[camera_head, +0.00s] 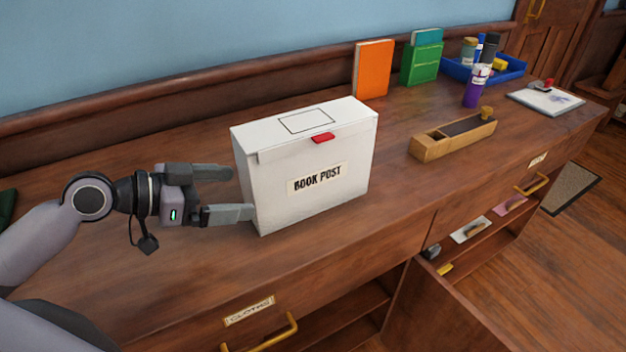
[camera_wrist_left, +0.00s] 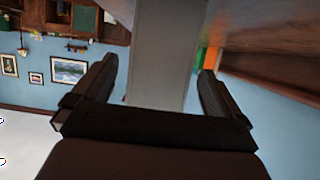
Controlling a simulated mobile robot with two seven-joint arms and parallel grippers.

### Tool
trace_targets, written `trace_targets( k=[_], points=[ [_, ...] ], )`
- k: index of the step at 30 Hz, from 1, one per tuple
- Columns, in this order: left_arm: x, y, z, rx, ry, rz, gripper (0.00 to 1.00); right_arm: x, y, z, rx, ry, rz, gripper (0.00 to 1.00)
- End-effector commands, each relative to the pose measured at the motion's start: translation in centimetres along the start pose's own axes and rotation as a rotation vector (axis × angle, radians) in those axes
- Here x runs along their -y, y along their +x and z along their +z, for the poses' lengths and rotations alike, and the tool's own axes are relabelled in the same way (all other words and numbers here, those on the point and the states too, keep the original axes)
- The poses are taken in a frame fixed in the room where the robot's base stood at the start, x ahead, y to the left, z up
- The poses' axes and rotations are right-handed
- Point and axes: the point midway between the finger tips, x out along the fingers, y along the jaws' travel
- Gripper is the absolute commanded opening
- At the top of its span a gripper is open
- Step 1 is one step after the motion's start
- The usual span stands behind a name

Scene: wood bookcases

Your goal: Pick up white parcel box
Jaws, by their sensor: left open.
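The white parcel box (camera_head: 300,168) stands upright on the wooden counter, with a red tab on its lid edge and a "BOOK POST" label on its front. My left gripper (camera_head: 240,193) is open at the box's left end. Its nearer finger overlaps the lower left edge of the box in the head view; the farther finger points at the left side. In the left wrist view the box (camera_wrist_left: 160,50) fills the space ahead between the two open fingers (camera_wrist_left: 162,85). I cannot tell whether the fingers touch it. My right gripper is not in view.
The wooden counter (camera_head: 130,265) is clear in front of the box. An orange book (camera_head: 373,69) and green books (camera_head: 422,62) stand behind it. Below, a cabinet stands open.

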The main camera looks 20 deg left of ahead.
Motion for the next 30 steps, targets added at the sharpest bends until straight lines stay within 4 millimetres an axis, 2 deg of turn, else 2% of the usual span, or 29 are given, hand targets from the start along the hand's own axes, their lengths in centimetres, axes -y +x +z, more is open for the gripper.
trace_targets(
  k=[3,16,24,30],
  points=[
    [0.0,0.3,0.2,-0.001,-0.002,0.000,1.00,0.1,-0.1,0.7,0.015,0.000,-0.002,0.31],
    [0.1,2.8,-0.1,-0.001,-0.002,0.000,1.00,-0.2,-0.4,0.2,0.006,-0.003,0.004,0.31],
    [0.3,5.9,-0.5,-0.001,-0.005,0.001,1.00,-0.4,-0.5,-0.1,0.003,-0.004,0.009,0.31],
    [0.3,7.2,-0.3,0.002,-0.002,-0.001,1.00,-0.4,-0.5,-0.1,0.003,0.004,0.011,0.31]
  ],
)
